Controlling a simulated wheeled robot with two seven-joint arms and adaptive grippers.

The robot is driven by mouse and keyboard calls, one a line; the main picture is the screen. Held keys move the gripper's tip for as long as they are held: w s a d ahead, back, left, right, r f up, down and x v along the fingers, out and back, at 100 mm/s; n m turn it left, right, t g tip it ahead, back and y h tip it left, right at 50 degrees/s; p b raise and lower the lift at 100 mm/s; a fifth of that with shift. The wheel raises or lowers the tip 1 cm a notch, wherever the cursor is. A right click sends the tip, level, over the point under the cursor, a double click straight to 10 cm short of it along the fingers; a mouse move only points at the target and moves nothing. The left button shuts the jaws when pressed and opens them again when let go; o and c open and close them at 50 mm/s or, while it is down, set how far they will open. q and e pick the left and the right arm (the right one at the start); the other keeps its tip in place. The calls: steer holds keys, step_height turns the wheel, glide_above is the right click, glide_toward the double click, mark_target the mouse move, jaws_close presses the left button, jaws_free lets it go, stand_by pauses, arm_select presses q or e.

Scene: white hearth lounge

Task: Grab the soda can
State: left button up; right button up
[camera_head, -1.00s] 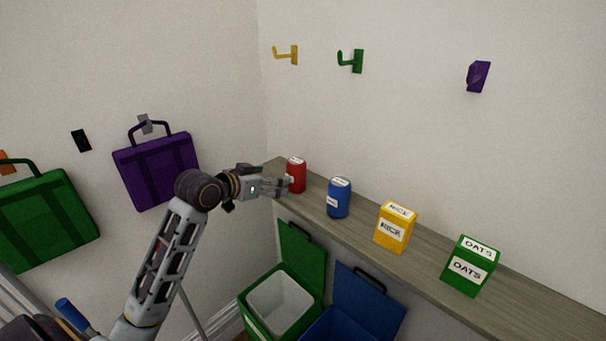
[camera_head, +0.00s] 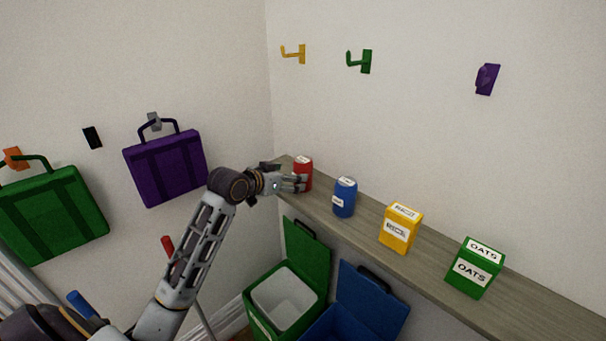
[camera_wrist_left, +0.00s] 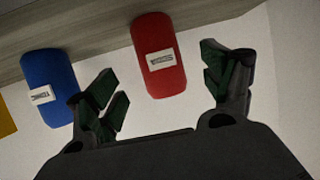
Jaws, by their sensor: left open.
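A red can (camera_head: 304,173) with a small white label stands upright at the far left end of the shelf. A blue can (camera_head: 344,198) stands to its right. The labels are too small to read, so I cannot tell which is soda. My left gripper (camera_head: 299,184) is open, with its fingers at the red can in the head view. In the left wrist view the red can (camera_wrist_left: 158,60) lies in line with the gap between the open fingers (camera_wrist_left: 160,84). The blue can (camera_wrist_left: 48,85) is outside the left finger. My right gripper is not in view.
The narrow wooden shelf (camera_head: 440,244) runs along the wall and also holds a yellow rice box (camera_head: 400,230) and a green oats box (camera_head: 474,267). Open green (camera_head: 284,300) and blue (camera_head: 355,318) bins stand below. A purple bag (camera_head: 166,168) hangs on the left wall.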

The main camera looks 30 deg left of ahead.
arm_select(q)
steer(key=shift+x, duration=1.35)
steer(key=shift+w+p, duration=0.15)
steer(key=shift+p, duration=0.15)
steer(key=shift+p+x, duration=0.65)
steer(key=shift+x, duration=1.85)
